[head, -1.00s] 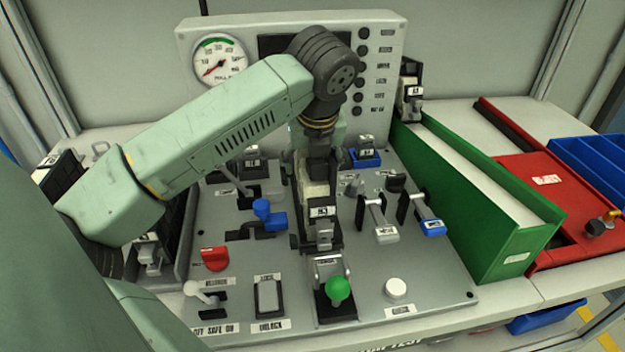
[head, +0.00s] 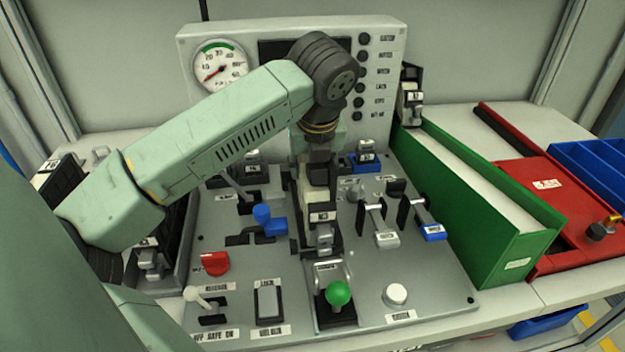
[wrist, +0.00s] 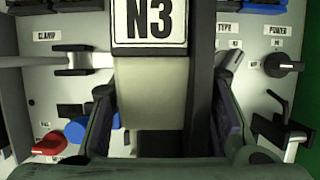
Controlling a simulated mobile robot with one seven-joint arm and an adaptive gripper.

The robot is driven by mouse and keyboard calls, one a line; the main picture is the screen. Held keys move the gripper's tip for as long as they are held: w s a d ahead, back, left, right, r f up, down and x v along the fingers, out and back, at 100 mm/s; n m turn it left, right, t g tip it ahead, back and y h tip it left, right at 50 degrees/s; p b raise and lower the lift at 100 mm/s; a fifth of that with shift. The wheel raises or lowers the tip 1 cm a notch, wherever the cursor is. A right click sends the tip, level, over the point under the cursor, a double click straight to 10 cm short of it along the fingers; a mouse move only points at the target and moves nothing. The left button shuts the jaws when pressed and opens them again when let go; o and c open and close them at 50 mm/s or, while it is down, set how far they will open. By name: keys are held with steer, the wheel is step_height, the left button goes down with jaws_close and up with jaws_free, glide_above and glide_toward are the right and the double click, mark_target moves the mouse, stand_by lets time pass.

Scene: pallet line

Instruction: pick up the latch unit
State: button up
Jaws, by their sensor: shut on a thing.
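The latch unit is a cream and black block (head: 318,200) with an N3 label and a grey latch at its front. It stands at the middle of the sloping grey control panel (head: 235,275). My gripper (head: 317,165) reaches down on it from above and is shut on it. In the wrist view the unit's cream body (wrist: 155,85) lies between my two dark fingers (wrist: 165,115), with its N3 label at the top. My arm and gripper hide part of the unit. I cannot tell whether its base touches the panel.
A green-knobbed lever (head: 339,293) stands just in front of the unit. A blue handle (head: 268,222) is to its left, and levers (head: 381,225) to its right. A green divider (head: 500,235) and a red case (head: 535,185) lie farther right. A gauge (head: 219,65) is behind.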

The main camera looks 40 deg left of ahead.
steer(key=shift+r, duration=0.15)
step_height(320, 180, up, 10)
steer(key=shift+f+b, duration=0.25)
steer(key=shift+b, duration=0.75)
step_height(320, 180, up, 10)
steer(key=p, duration=0.5)
steer(key=shift+p, duration=0.35)
steer(key=shift+f, duration=0.15)
